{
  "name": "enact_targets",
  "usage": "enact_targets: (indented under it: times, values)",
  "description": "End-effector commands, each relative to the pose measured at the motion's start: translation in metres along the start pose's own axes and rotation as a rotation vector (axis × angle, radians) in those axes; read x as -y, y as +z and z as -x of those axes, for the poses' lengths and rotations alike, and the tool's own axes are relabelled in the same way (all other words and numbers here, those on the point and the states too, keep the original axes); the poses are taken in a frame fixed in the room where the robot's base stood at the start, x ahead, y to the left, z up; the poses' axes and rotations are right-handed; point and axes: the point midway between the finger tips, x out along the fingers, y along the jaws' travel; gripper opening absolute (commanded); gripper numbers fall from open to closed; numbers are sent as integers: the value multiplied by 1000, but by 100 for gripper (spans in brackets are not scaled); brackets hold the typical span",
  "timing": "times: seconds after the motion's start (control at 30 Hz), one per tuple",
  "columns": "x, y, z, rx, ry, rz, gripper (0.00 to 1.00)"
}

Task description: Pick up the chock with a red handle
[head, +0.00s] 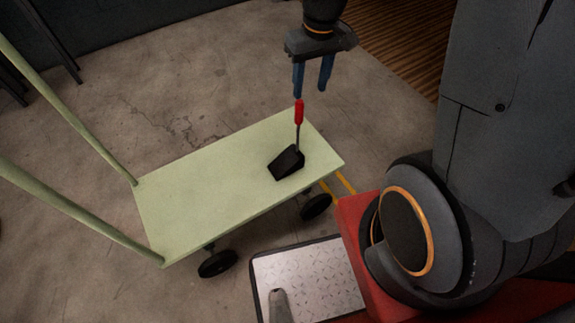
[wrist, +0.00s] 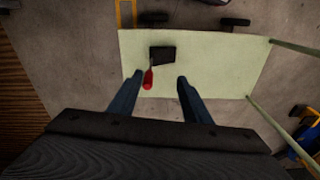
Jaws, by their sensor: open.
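The chock (head: 286,163) is a black wedge with a thin upright rod and a red handle (head: 299,112). It rests near the right end of the pale green cart bed (head: 215,185). My gripper (head: 312,90) is open and empty, with its blue fingers pointing down; in the head view the handle's top shows just below the left finger. In the wrist view the black wedge (wrist: 162,54) and the red handle (wrist: 148,79) lie ahead of my gripper (wrist: 158,76). The handle shows close to the left finger, between the two fingers. I see no contact.
The cart's green push rails (head: 80,210) rise at the left, and its black wheels (head: 217,264) show below. A red block (head: 358,215) and a metal plate (head: 310,278) are at the lower right. The rest of the cart bed is bare.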

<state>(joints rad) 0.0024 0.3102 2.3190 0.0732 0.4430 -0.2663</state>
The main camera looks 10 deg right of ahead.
Motion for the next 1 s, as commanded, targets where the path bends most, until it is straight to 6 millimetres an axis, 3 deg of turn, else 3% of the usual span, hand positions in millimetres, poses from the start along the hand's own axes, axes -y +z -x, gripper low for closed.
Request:
enact_targets:
  times: [0.03, 0.1, 0.3, 0.5, 1.0]
  values:
    - [-5, -16, -33, -5, -1, 17, 44]
    - [-10, -32, -60, -14, 0, 44, 44]
    - [-21, -64, -111, -36, 3, 95, 44]
    - [-25, -74, -131, -43, 5, 115, 44]
    - [-27, -78, -178, -42, 5, 115, 44]
